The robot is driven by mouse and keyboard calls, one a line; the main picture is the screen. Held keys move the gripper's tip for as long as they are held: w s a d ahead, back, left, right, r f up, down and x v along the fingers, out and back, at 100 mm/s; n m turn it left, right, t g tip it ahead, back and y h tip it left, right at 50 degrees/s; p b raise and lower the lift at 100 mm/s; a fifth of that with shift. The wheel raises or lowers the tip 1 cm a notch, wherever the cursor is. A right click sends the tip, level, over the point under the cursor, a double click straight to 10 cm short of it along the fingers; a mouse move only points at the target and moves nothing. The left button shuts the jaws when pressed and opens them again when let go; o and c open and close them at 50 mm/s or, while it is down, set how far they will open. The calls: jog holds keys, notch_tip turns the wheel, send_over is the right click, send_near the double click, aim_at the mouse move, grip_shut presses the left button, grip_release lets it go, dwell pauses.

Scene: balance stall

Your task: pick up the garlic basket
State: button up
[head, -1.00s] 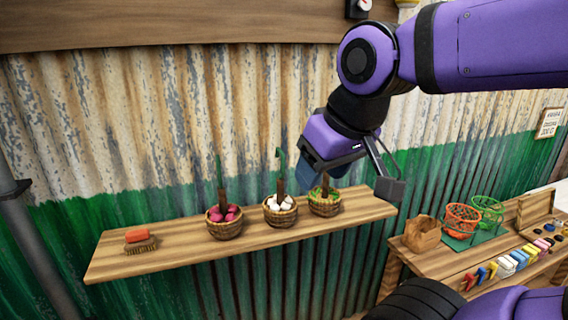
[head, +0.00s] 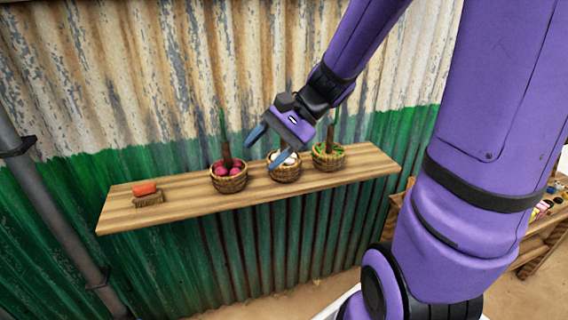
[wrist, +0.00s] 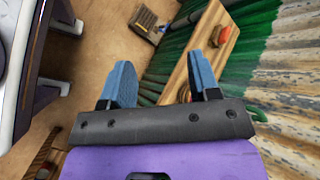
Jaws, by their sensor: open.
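The garlic basket (head: 285,173) is the middle one of three small wicker baskets on the wall shelf (head: 180,205) in the head view. It holds white bulbs and is partly hidden by my gripper. My gripper (head: 264,151) is open and empty, in front of and above the garlic basket in the picture; I cannot tell the exact gap. The wrist view shows my two blue fingers (wrist: 161,80) spread apart with nothing between them.
A basket of red-pink bulbs (head: 229,178) stands close on the left, and a basket with green and orange contents (head: 328,158) on the right. The corrugated wall (head: 190,100) is right behind.

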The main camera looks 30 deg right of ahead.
jog(key=w+d+f+m+t+y, duration=0.3)
jog(key=w+d+m, duration=0.1)
jog(key=w+m, duration=0.15)
jog(key=m+t+h, duration=0.7)
jog(key=m+t, duration=0.5)
jog(key=m, duration=0.4)
send_near(284, 141)
jog(key=w+f, duration=0.1)
jog(key=w, duration=0.1)
jog(key=x, duration=1)
jog(key=shift+w+d, duration=0.1)
jog(key=shift+w, duration=0.3)
grip_shut()
